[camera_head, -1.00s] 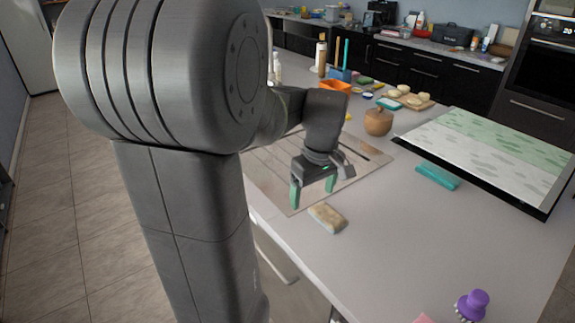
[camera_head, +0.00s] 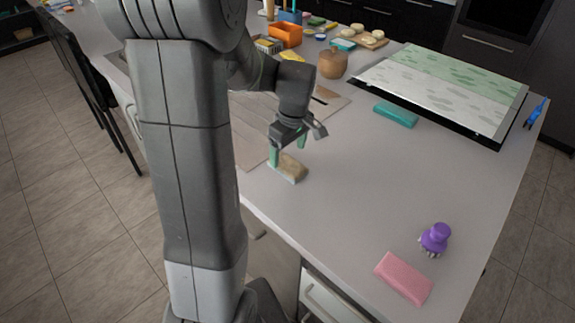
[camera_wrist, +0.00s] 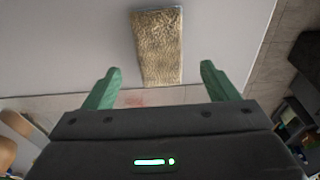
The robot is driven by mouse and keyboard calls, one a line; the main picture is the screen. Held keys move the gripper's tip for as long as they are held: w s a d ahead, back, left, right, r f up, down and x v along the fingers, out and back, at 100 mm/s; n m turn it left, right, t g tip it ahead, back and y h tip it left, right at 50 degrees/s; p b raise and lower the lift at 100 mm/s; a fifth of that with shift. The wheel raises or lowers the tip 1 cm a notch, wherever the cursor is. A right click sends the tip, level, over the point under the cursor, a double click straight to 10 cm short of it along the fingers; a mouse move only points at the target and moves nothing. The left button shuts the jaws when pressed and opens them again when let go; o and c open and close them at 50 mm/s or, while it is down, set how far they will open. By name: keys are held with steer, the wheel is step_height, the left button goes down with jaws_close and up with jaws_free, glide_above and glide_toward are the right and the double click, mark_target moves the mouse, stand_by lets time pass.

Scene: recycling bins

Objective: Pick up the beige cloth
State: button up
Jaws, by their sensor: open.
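The beige cloth (camera_head: 291,169) is a small, thick, textured rectangle lying near the front edge of the light grey counter. It also shows in the wrist view (camera_wrist: 157,42), lying lengthwise ahead of the fingers and lined up with the gap between them. My gripper (camera_head: 288,150) has green fingertips, which stand apart with nothing held between them. In the head view it is right above and beside the cloth, and one finger overlaps the cloth's left end. I cannot tell whether it touches. The gripper also shows in the wrist view (camera_wrist: 160,68).
A teal block (camera_head: 396,114) lies by a large green-and-white patterned panel (camera_head: 450,85). A wooden apple-shaped pot (camera_head: 332,64) and an orange bin (camera_head: 285,35) stand farther back. A purple brush (camera_head: 435,237) and a pink cloth (camera_head: 404,278) are at front right. The counter between is clear.

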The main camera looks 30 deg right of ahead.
mark_target(288, 163)
steer(key=shift+w+f, duration=0.1)
steer(key=shift+f, duration=1.9)
steer(key=c, duration=1.1)
step_height(288, 163, up, 10)
steer(key=shift+r, duration=0.1)
steer(key=shift+c, duration=0.2)
steer(key=o, duration=0.4)
steer(key=c, duration=0.4)
